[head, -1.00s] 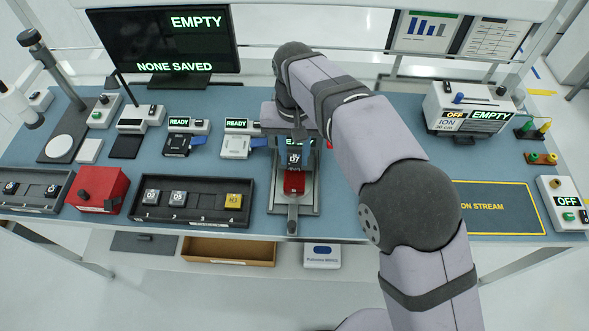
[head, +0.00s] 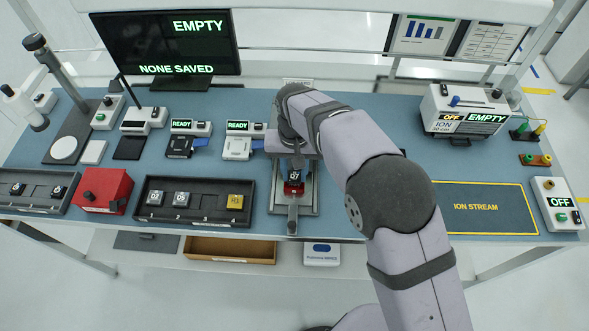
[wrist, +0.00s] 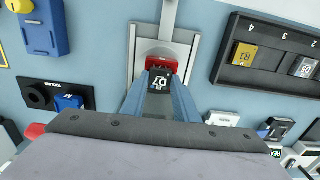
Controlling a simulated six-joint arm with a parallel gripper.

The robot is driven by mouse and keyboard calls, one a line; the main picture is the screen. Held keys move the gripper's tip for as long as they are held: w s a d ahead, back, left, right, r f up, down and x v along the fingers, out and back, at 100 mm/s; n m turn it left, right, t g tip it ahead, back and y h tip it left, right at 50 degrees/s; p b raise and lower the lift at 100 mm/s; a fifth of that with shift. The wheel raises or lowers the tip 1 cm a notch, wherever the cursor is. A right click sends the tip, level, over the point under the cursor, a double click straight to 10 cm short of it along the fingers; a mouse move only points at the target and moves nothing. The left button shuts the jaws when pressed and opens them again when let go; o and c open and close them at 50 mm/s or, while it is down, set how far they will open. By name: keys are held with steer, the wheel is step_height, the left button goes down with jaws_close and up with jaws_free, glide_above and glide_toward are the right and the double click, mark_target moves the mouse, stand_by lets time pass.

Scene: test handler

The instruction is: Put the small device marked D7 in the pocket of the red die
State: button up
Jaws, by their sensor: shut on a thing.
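The small dark device marked D7 (wrist: 159,80) is pinched between the two blue-grey fingers of my gripper (wrist: 160,92), its marked face up. In the head view the device (head: 295,175) is over the red die (head: 293,188). The red die shows just beyond the device in the wrist view (wrist: 161,64), seated in a grey metal fixture (wrist: 187,40). The device covers much of the die, so its pocket is hidden. I cannot tell whether the device touches the die.
A black tray (head: 215,216) left of the fixture holds devices D2 (head: 155,199), D5 (head: 182,199) and a gold one (head: 235,202). A red box (head: 104,192) stands further left. Two testers reading READY stand behind. The bench right of the fixture is partly hidden by my arm.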

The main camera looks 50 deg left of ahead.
mark_target(295, 177)
steer(key=shift+f, duration=0.1)
steer(key=o, duration=0.6)
steer(key=shift+f, duration=0.1)
steer(key=shift+c, duration=0.2)
steer(key=o, duration=0.4)
step_height(295, 177, up, 12)
steer(key=b, duration=0.3)
steer(key=shift+r, duration=0.25)
